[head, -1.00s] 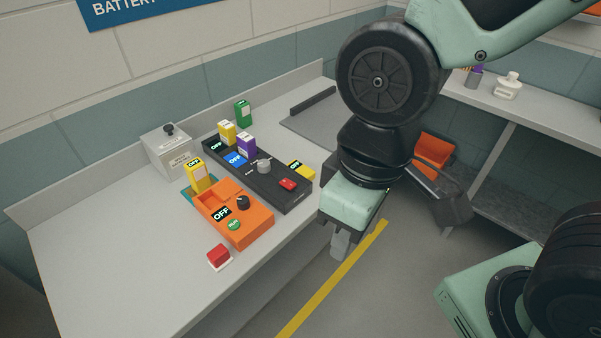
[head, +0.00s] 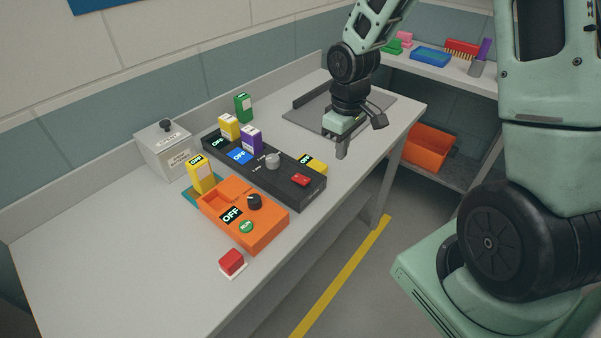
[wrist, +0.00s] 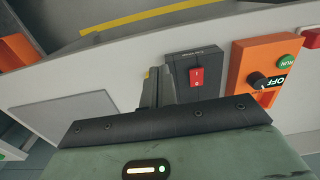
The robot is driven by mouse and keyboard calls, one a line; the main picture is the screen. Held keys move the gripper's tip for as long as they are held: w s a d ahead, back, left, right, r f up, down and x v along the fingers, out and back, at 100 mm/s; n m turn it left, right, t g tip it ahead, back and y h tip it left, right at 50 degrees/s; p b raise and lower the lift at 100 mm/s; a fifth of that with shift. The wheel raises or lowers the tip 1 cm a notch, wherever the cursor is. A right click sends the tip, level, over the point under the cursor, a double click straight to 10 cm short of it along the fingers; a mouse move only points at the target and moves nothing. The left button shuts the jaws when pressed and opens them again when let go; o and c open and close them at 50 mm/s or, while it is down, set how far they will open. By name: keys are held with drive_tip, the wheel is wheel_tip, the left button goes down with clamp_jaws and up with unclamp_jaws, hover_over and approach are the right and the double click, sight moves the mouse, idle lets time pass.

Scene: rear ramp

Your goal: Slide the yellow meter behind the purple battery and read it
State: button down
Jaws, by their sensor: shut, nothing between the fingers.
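The purple battery (head: 251,138) stands upright in the black charger (head: 289,184), beside a yellow battery-like block (head: 229,127). A flat yellow unit with a small OFF display (head: 314,163), which looks like the meter, lies against the charger's far right side, partly hidden by it. Another yellow block (head: 201,175) stands upright behind the orange unit (head: 262,226). My gripper (head: 341,150) is shut and empty, fingers pointing down over the bench, to the right of the flat yellow unit and apart from it. In the wrist view the shut fingers (wrist: 158,88) are beside the charger's end.
The charger has a grey knob (head: 273,161) and a red switch (head: 300,180). A green block (head: 243,107) and a grey box (head: 164,148) stand near the wall. A red button (head: 232,262) is in front. Bare bench lies at the left.

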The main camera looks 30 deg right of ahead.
sight(328, 171)
drive_tip(key=f, duration=0.4)
drive_tip(key=w+d+f, duration=0.1)
drive_tip(key=f, duration=0.3)
drive_tip(key=d+f, duration=0.1)
drive_tip(key=f, duration=0.2)
drive_tip(key=shift+w+f, duration=0.25)
drive_tip(key=shift+f, duration=0.15)
drive_tip(key=w+p, duration=0.1)
drive_tip(key=w+a, duration=0.1)
drive_tip(key=w, duration=0.1)
drive_tip(key=shift+p, duration=0.4)
drive_tip(key=shift+w+a, duration=0.2)
drive_tip(key=shift+w, duration=0.2)
